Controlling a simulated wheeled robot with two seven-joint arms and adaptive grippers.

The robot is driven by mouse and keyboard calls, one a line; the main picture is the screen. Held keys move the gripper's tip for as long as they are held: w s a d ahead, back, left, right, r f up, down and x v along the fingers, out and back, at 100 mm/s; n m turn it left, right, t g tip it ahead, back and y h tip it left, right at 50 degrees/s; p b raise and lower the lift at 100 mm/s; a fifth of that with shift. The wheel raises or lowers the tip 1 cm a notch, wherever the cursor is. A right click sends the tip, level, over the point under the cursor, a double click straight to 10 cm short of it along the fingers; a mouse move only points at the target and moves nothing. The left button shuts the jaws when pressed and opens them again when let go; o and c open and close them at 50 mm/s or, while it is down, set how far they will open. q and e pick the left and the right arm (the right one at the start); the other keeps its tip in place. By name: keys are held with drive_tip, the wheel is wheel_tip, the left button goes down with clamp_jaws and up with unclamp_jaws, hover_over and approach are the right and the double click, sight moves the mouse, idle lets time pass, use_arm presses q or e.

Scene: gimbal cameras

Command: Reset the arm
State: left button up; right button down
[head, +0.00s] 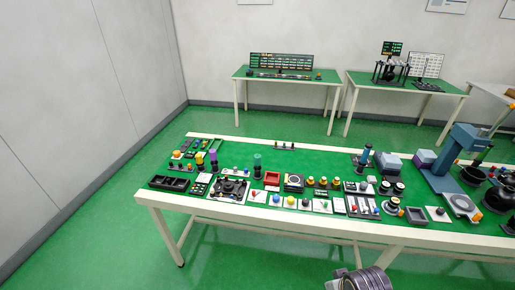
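A grey, ribbed rounded part (362,280) shows at the bottom edge, right of centre. It looks like a link of one of my arms; no fingers show on it. I cannot make out either gripper in the head view. The long work table (232,215) with a green top and white frame stands in front of me. The grey part appears in front of the table's near edge.
Dark rounded parts (497,197) fill the right edge. Two more tables (285,77) (405,88) stand behind. Floor at left is clear.

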drive_tip(key=s+f+g, duration=0.1)
drive_tip(key=s+f, duration=0.1)
drive_tip(key=f, duration=1.4)
drive_tip(key=s+f, duration=0.2)
drive_tip(key=f, duration=1.4)
drive_tip(key=s+d+f, duration=0.2)
drive_tip(key=s+f, duration=0.7)
drive_tip(key=s, duration=0.1)
drive_tip(key=s+d+f+g, duration=0.1)
drive_tip(key=s+d+f, duration=0.1)
drive_tip(key=s+f, duration=0.7)
drive_tip(key=shift+s+f, duration=0.35)
drive_tip(key=shift+s, duration=0.9)
drive_tip(key=c, duration=2.2)
unclamp_jaws()
drive_tip(key=shift+d, duration=0.1)
